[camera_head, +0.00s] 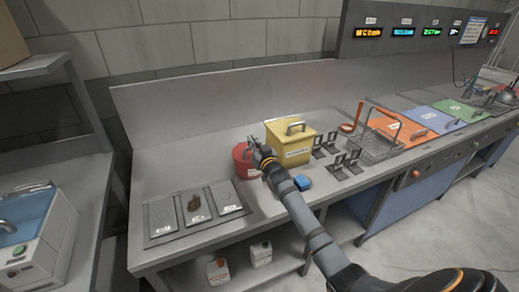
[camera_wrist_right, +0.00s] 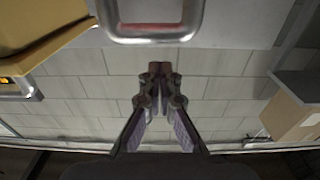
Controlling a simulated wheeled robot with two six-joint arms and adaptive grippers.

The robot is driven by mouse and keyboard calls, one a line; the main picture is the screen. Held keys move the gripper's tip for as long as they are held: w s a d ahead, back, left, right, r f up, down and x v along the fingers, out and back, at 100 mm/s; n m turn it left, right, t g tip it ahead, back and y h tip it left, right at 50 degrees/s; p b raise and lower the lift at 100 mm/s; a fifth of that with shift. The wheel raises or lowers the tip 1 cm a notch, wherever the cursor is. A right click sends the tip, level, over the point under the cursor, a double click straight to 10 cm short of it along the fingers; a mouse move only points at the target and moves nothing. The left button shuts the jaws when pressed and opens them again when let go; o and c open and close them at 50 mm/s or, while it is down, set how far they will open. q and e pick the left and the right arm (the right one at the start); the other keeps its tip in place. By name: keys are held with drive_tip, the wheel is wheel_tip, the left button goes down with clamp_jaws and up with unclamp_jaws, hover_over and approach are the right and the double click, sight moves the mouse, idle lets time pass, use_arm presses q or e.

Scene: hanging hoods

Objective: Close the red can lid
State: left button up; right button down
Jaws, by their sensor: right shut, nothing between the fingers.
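The red can (camera_head: 241,164) stands on the steel counter, just left of the yellow box-shaped container. My right gripper (camera_head: 254,146) is at the can's upper right side and covers part of its top. The gripper fingers are shut and empty. In the right wrist view the shut fingertips (camera_wrist_right: 160,72) point just below a grey metal loop (camera_wrist_right: 150,39), with a reddish strip showing inside it. The loop looks like a handle close to the camera. The lid's tilt and any contact with the fingers cannot be told. My left gripper is not in view.
The yellow container (camera_head: 291,148) is close on the right, with a blue object (camera_head: 302,183) before it. Black stands (camera_head: 345,165) and a wire basket (camera_head: 378,145) are farther right. Flat panels (camera_head: 197,207) lie front left. Clear counter lies behind the can.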

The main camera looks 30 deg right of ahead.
drive_tip(key=shift+s+r+b, duration=0.15)
drive_tip(key=shift+s+b, duration=0.55)
use_arm(q)
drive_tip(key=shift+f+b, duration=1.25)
drive_tip(key=shift+b, duration=0.1)
use_arm(e)
drive_tip(key=s, duration=0.8)
drive_tip(key=shift+s+a, duration=0.25)
drive_tip(key=shift+a, duration=0.05)
